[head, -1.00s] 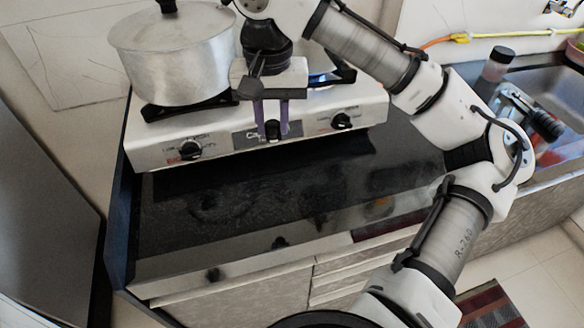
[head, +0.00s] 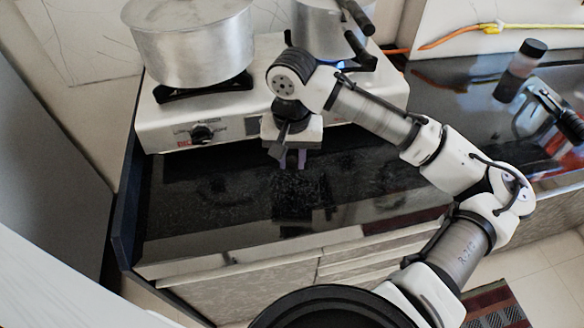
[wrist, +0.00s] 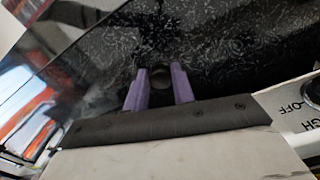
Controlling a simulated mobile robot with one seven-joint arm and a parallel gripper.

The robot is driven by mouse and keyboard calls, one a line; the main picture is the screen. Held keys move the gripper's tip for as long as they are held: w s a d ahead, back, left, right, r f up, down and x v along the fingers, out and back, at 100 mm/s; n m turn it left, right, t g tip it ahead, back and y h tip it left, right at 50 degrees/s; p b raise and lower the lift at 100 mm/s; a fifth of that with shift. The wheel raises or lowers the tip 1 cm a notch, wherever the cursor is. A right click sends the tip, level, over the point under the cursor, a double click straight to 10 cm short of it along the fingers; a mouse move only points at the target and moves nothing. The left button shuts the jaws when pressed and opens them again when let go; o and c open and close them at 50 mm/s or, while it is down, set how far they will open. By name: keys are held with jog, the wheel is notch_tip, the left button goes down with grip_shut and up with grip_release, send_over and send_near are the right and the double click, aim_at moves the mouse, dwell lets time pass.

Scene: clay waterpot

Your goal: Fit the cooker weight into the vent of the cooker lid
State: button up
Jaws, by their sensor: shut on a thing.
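My gripper (head: 291,166) hangs over the black counter, just in front of the stove. Its two purple fingers point down and are shut on a small, dark, rounded thing, which I take to be the cooker weight (wrist: 159,77). The weight shows only in part between the fingertips in the wrist view; the fingers and shadow hide the rest. A silver cooker (head: 313,28) with black handles stands on the right burner, behind my gripper and apart from it. The top of the picture and my arm cut off part of it. The lid's vent cannot be made out.
A large aluminium pot (head: 190,48) stands on the left burner of the white stove (head: 165,122). The black counter (head: 215,195) in front of the stove is clear. A dark-capped jar (head: 521,70) stands at the right, by the sink.

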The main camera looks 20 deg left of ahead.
aim_at(292, 171)
jog(key=shift+f, duration=2.05)
jog(key=shift+f, duration=0.2)
jog(key=o, duration=1)
